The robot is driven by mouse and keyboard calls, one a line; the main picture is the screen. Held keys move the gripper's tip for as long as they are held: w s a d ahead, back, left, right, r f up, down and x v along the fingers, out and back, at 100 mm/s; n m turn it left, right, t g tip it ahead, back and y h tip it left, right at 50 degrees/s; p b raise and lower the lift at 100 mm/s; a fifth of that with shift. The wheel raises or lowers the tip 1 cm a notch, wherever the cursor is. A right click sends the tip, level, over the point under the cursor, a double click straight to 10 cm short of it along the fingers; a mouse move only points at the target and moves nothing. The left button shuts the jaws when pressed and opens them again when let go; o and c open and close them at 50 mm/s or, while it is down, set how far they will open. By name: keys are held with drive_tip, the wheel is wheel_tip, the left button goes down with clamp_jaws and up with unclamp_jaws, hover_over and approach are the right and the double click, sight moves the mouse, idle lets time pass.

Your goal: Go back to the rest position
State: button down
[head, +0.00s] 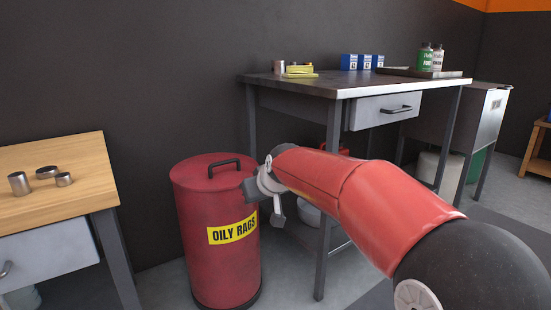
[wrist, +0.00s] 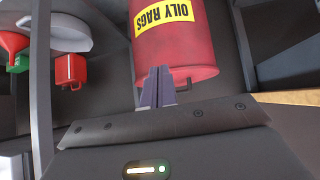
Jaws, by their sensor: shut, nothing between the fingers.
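My red arm reaches from the lower right in the head view, with my gripper (head: 279,213) in front of the right side of the red oily-rags bin (head: 203,262). In the wrist view my gripper (wrist: 157,84) is shut and empty, its two fingers together. The bin (wrist: 200,45) appears upside down just beyond the fingertips. The bin's lid, with a black handle, is closed in the head view. I cannot tell whether the fingers touch the bin.
A metal-topped table (head: 310,85) with a drawer stands behind my arm, bearing boxes and bottles. A wooden-topped bench (head: 75,165) with several metal cylinders is at left. A red can (wrist: 70,70) and a green-and-red container are in the wrist view. Some floor is clear between bench and bin.

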drive_tip(key=s+d+m+g+h, duration=0.1)
drive_tip(key=s+d+m+h, duration=0.2)
drive_tip(key=s+d, duration=1.3)
drive_tip(key=s+d+f+m+g+h, duration=0.1)
drive_tip(key=s+d+f+m, duration=0.2)
drive_tip(key=s, duration=0.6)
drive_tip(key=s+d+f+g, duration=0.1)
drive_tip(key=s+d+f, duration=0.3)
drive_tip(key=s, duration=0.6)
wheel_tip(320, 180, up, 12)
drive_tip(key=p, duration=1.3)
drive_tip(key=shift+w+a+r+p, duration=0.2)
drive_tip(key=shift+w+a+p, duration=0.15)
drive_tip(key=shift+a, duration=0.05)
